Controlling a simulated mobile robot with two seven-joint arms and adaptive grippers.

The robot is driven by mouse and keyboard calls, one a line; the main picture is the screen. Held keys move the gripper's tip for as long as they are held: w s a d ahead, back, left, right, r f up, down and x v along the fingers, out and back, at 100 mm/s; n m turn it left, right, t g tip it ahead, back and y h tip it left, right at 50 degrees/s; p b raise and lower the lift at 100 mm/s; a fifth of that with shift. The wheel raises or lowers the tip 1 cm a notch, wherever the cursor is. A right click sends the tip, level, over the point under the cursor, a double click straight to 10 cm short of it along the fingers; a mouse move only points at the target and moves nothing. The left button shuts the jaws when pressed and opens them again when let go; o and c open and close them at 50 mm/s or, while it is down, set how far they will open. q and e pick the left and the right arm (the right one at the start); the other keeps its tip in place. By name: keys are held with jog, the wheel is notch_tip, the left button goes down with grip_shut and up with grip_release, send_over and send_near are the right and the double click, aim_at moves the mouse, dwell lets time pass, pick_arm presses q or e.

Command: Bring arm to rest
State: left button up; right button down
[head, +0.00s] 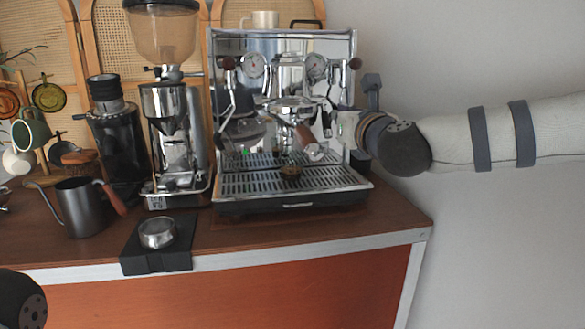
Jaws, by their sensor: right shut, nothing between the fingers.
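My right arm (470,137) comes in from the right edge, roughly level. Its gripper (346,130) is at the right side of the espresso machine (285,205), partly lost against the shiny metal. It is shut and empty; I cannot tell whether it touches the machine. A wood-handled portafilter (306,136) shows at the front of the machine, left of the gripper. A black rounded part of my left arm (20,300) shows in the bottom left corner; the left gripper is out of view.
The brown counter (300,232) holds a grinder (172,140), a dark kettle (85,207) and a black tamping mat (157,262) with a metal ring-like piece (157,232). Mugs hang at the left. The counter ends at the right, with free room beside it.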

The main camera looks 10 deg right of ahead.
jog(key=s+r, duration=0.2)
jog(key=s, duration=0.2)
jog(key=s+a+f+n+g, duration=0.1)
jog(key=a+f+n, duration=0.1)
jog(key=f, duration=0.5)
jog(key=s+a+f+n+g+y, duration=0.1)
jog(key=s+a+f+n+g, duration=0.1)
jog(key=f+n, duration=0.3)
jog(key=s+a+f+n+g+y, duration=0.1)
jog(key=s+a+f+n+g, duration=0.1)
jog(key=f, duration=0.9)
jog(key=shift+s+a+f+n, duration=0.1)
jog(key=shift+a+f+n, duration=0.15)
jog(key=shift+n, duration=0.45)
jog(key=s+f+n+g, duration=0.6)
jog(key=s+f+n, duration=0.5)
jog(key=s+f, duration=0.65)
jog(key=s+d+f+n+g+h, duration=0.1)
jog(key=s+d+f+n+g, duration=0.1)
jog(key=s, duration=0.7)
jog(key=s+d+f+n+g, duration=0.3)
jog(key=s+d+f+n, duration=0.1)
jog(key=s+n, duration=0.3)
jog(key=s+d+f+n+g+h, duration=0.1)
jog(key=s+d+f+n+g, duration=0.2)
jog(key=s, duration=0.8)
jog(key=shift+d+f+n+h, duration=0.15)
jog(key=shift+f+n+h, duration=0.15)
jog(key=shift+f+n, duration=0.55)
